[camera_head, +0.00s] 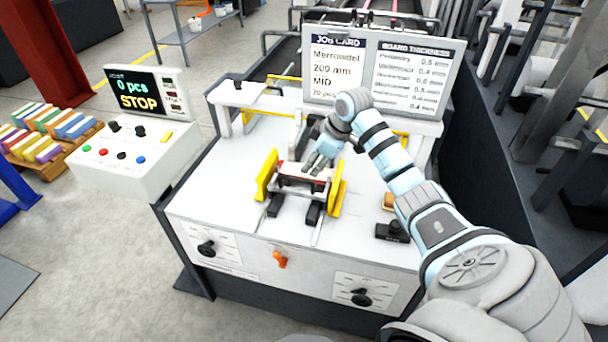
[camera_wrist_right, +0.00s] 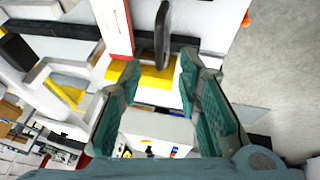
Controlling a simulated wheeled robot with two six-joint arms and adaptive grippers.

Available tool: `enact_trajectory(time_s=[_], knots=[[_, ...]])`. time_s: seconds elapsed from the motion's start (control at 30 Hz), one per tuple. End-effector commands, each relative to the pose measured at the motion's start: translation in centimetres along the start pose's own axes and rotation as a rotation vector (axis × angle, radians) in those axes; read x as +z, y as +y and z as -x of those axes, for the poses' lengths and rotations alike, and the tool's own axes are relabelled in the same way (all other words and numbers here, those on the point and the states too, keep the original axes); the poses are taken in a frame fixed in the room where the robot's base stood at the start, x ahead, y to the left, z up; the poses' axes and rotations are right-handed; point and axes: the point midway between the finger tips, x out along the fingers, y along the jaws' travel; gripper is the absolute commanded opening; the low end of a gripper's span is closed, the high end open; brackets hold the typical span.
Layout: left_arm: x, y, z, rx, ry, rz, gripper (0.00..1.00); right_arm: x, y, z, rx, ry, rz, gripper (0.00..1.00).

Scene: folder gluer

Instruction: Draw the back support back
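My right gripper (camera_head: 318,165) reaches over the white machine table, just above the feeder between the two yellow side guides (camera_head: 266,175). In the right wrist view my right gripper (camera_wrist_right: 160,62) is open, its green-padded fingers apart. A dark upright bar (camera_wrist_right: 162,30), possibly the back support, stands ahead, in line with the gap between the fingertips; I cannot tell if it lies between them. A yellow guide (camera_wrist_right: 145,77) shows behind the fingertips. In the head view the gripper partly hides the feeder, and the back support cannot be made out surely. My left gripper is not in view.
The job card board (camera_head: 378,70) stands at the back of the machine. A control panel (camera_head: 135,150) reading STOP is at the left. The table's left part is clear.

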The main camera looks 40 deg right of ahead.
Motion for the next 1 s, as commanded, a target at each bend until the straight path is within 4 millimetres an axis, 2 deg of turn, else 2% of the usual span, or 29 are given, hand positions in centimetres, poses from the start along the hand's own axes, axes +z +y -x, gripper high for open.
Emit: enact_trajectory(time_s=[0.03, 0.13, 0.2, 0.33, 0.67, 0.87, 1.0], knots=[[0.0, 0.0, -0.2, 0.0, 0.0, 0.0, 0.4, 0.0, -0.1, -1.6, -0.005, 0.001, -0.005, 0.31], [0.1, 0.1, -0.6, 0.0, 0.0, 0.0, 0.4, 0.1, -0.1, -4.6, -0.004, 0.0, -0.005, 0.31], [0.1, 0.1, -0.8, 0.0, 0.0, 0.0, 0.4, 0.1, -0.1, -6.2, -0.002, -0.001, -0.003, 0.31], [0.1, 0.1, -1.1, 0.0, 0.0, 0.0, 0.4, 0.1, -0.1, -8.1, -0.001, -0.001, -0.003, 0.31], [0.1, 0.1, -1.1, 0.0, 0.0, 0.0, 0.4, 0.0, 0.0, -8.7, 0.001, -0.001, 0.0, 0.31], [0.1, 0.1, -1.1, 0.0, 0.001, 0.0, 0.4, 0.0, 0.0, -8.7, 0.001, -0.001, 0.0, 0.01], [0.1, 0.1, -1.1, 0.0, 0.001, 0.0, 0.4, 0.1, 0.0, -8.7, 0.001, -0.001, -0.001, 0.0]])
